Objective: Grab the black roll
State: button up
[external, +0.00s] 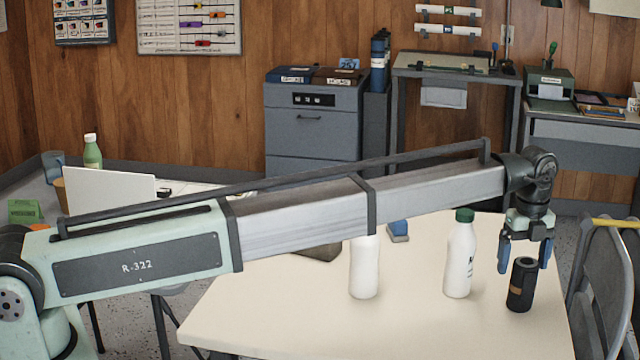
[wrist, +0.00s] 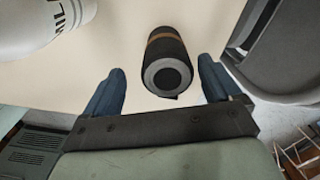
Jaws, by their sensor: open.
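The black roll (external: 521,285) stands upright near the right end of the cream table, with a brown band around it. In the wrist view the roll (wrist: 166,62) shows its round end with a dark centre, ahead of and between my fingers. My gripper (external: 524,262) points down just above and around the top of the roll. Its blue fingers are apart, and in the wrist view my gripper (wrist: 163,88) is open with nothing held. I cannot tell whether a finger touches the roll.
A white bottle with a green cap (external: 459,255) stands just left of the roll. Another white bottle (external: 364,268) is farther left, its top hidden by my arm. A blue-grey block (external: 398,231) lies farther back. A grey folding chair (external: 603,285) is close to the table's right edge. The table front is clear.

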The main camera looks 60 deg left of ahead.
aim_at(524, 280)
jog(key=shift+w+d+f, duration=0.15)
jog(key=shift+f, duration=1.15)
jog(key=shift+w+d+f, duration=0.1)
jog(key=shift+w+f, duration=0.05)
jog(key=shift+f, duration=1.1)
jog(key=c, duration=1.2)
